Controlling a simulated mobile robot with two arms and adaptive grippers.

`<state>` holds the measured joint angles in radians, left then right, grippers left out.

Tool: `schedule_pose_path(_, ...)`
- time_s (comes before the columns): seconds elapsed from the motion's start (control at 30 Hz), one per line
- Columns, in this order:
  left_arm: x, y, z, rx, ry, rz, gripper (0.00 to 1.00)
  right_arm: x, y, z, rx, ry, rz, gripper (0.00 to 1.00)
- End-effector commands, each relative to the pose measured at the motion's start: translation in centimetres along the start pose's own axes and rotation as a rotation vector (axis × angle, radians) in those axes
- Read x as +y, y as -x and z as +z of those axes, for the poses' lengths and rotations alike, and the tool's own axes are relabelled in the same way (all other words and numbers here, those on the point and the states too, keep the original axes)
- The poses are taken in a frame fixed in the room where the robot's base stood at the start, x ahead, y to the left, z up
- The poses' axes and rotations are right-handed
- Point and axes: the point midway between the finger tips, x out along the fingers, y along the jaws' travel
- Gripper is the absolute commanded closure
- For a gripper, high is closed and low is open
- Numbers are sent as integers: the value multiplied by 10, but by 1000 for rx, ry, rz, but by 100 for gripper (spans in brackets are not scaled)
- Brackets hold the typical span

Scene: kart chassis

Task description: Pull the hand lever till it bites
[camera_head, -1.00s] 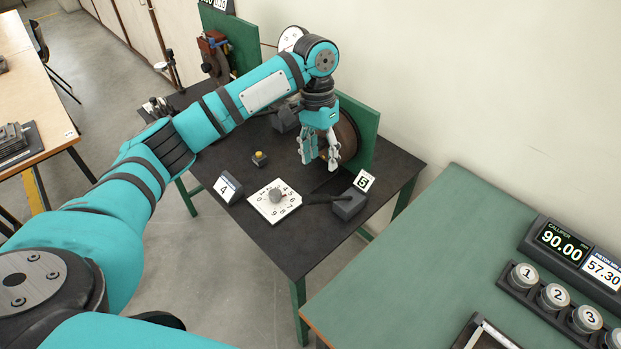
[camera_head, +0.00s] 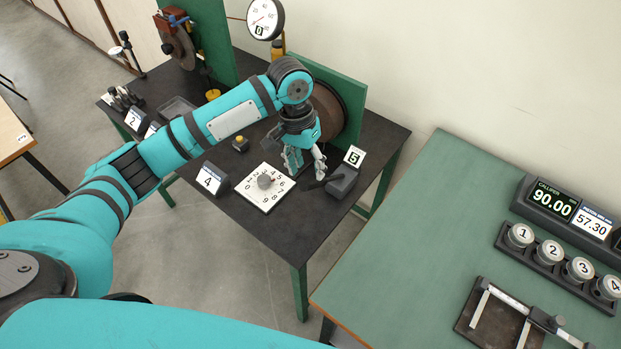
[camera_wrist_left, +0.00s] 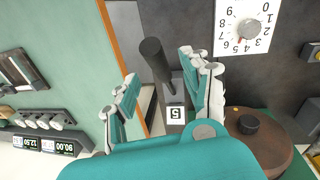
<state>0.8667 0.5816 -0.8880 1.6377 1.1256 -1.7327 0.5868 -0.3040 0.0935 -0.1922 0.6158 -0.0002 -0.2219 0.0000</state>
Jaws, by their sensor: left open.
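The hand lever (camera_head: 312,185) is a dark bar reaching left from a grey block (camera_head: 342,182) marked 5, at the right part of the black table. In the left wrist view the lever's thick dark grip (camera_wrist_left: 154,58) stands between the fingers, with clear space to each side. My left gripper (camera_head: 306,170) is open and points down just behind the lever in the head view; it also shows in the left wrist view (camera_wrist_left: 158,78). No contact with the lever shows. My right gripper is not in view.
A white numbered dial plate (camera_head: 264,187) lies left of the lever. A brown drum (camera_head: 327,112) on a green panel (camera_head: 352,105) stands behind the gripper. A round gauge (camera_head: 264,18) is at the back. A green bench (camera_head: 420,230) is at the right.

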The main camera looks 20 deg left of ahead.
Motion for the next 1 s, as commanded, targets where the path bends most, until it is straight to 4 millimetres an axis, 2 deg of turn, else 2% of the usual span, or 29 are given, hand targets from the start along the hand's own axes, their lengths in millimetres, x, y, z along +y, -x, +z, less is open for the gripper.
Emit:
schedule_pose_path(0.13,1,-28,1,-4,0,0,52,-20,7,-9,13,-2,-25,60)
schedule_pose_path(0.3,1,-50,0,-2,-1,1,52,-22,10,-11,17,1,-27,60)
schedule_pose_path(0.47,1,-58,0,0,-1,1,52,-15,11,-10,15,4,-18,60)
schedule_pose_path(0.7,1,-60,0,0,-1,0,52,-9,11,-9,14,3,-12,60)
schedule_pose_path(0.77,1,-60,0,0,-1,0,58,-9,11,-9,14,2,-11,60)
schedule_pose_path(1.0,1,-59,0,0,-2,1,89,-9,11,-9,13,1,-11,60)
